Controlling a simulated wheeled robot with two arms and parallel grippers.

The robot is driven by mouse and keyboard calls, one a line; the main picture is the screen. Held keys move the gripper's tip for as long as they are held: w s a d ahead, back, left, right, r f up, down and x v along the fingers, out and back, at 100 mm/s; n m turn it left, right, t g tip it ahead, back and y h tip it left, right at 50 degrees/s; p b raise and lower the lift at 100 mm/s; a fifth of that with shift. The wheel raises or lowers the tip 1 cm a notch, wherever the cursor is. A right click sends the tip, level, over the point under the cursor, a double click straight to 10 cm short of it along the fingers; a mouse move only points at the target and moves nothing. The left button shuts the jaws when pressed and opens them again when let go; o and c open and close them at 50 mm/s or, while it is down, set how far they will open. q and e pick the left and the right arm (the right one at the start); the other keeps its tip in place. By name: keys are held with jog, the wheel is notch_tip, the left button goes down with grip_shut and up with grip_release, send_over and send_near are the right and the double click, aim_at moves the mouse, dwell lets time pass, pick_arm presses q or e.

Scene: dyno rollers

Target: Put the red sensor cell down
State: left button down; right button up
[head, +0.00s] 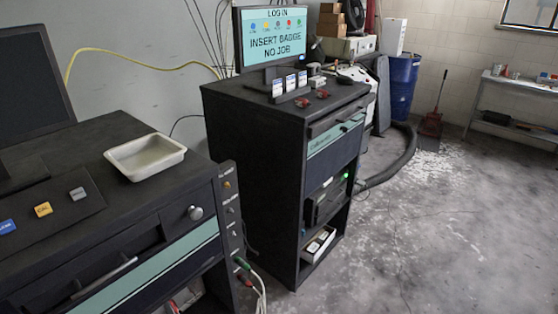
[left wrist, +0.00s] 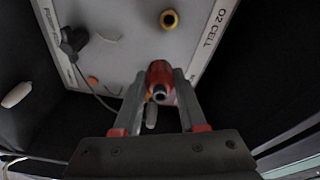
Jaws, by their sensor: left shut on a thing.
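The red sensor cell (left wrist: 160,73) is between the fingers of my left gripper (left wrist: 160,82) in the left wrist view. The gripper is shut on it. The cell's metal-ringed end faces the camera. Behind it is a pale panel (left wrist: 125,38) printed "O2 CELL" along its right side. Whether the cell touches the panel cannot be told. A yellow ring-shaped fitting (left wrist: 169,19) is on the panel beyond the cell. I cannot make out either gripper in the head view.
In the head view, a white tray (head: 145,157) sits on the left bench. A dark cabinet (head: 255,165) stands beyond it. Open floor (head: 440,230) lies right.

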pick_arm(q)
jog(key=s+d+r+m+t+h, duration=0.2)
jog(key=s+d+r+m+h, duration=0.1)
jog(key=d+r, duration=0.4)
jog(key=s+d+r+m+t+h, duration=0.1)
jog(key=s+d+r+m+h, duration=0.3)
jog(key=d+r+h, duration=0.4)
jog(key=shift+s+d+r+t, duration=0.3)
jog(key=shift+s+d+t, duration=0.1)
jog(key=shift+s+d, duration=0.45)
jog(key=shift+a+m, duration=0.1)
jog(key=shift+m, duration=0.3)
